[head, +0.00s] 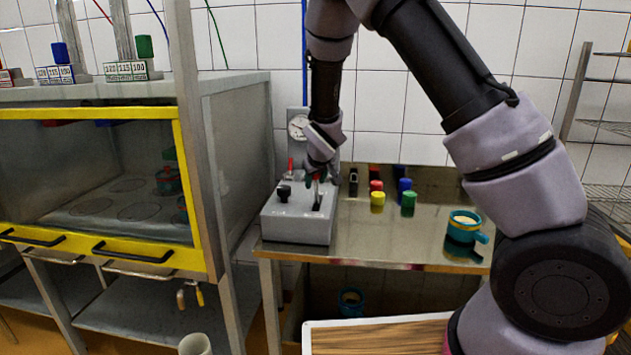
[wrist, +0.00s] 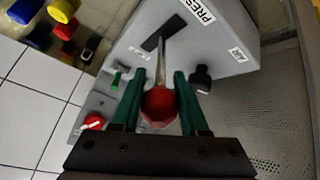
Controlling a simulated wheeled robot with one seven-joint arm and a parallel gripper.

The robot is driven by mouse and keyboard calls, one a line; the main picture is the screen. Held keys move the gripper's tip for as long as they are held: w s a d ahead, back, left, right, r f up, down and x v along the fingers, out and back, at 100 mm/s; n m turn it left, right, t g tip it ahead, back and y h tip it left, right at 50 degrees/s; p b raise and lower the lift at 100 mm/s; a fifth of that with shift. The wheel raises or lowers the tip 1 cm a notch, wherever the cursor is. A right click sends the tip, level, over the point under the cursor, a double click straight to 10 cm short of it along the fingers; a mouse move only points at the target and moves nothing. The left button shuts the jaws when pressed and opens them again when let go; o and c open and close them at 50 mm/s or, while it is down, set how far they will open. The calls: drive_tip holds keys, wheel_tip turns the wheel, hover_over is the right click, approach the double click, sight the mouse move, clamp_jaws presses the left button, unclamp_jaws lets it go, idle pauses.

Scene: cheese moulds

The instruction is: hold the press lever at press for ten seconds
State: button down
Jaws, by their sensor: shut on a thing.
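The grey press control box (head: 296,229) stands at the left end of the steel table. It also shows in the wrist view (wrist: 215,42), with part of a label reading "PRES" on it. The press lever is a metal rod with a red ball knob (wrist: 160,106), rising from a dark slot (wrist: 166,33). My gripper (wrist: 158,84) has its green fingers on either side of the knob and is shut on it. In the head view my gripper (head: 318,178) is over the box and mostly hides the knob. The lever's exact place along its slot is hard to tell.
A gauge (head: 298,126) is behind. Coloured cylinders (head: 377,199) and a teal mould (head: 463,226) stand on the table to the right. A yellow-framed cabinet (head: 190,180) is at the left.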

drive_tip(key=shift+s+f, duration=0.15)
drive_tip(key=shift+c, duration=2.3)
unclamp_jaws()
drive_tip(key=v, duration=1.1)
drive_tip(key=shift+d, duration=0.1)
